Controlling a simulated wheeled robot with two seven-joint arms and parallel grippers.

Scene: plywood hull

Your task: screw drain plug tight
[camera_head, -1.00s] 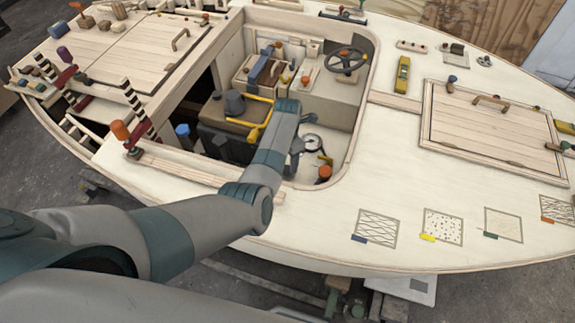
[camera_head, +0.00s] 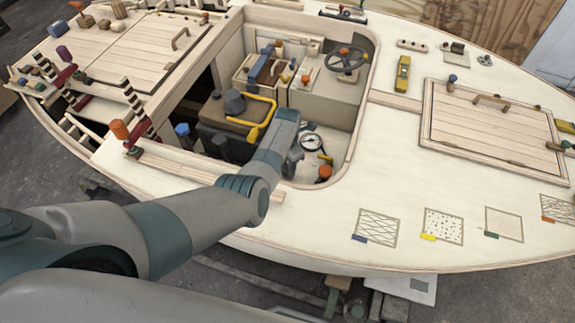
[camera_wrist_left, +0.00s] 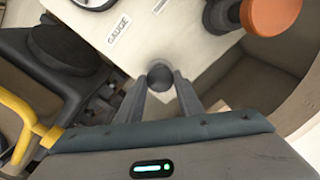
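My left gripper (camera_wrist_left: 161,82) reaches down into the open cockpit; in the head view its arm hides most of the fingers. In the left wrist view its two fingers close around a small dark round piece (camera_wrist_left: 160,75), seen end-on between the tips. This piece may be the drain plug, but its shape below is hidden. A pale panel lies beneath it, with a label reading GAUGE (camera_wrist_left: 119,30). I cannot make out a drain hole. My right gripper is not in view.
An orange knob (camera_head: 325,172) stands close by; in the wrist view it (camera_wrist_left: 270,14) is at the upper right. The gauge (camera_head: 311,142) and a yellow handle (camera_head: 325,158) are beside the arm. A yellow bent rail (camera_head: 262,105) is to the left. The cockpit rim surrounds this space.

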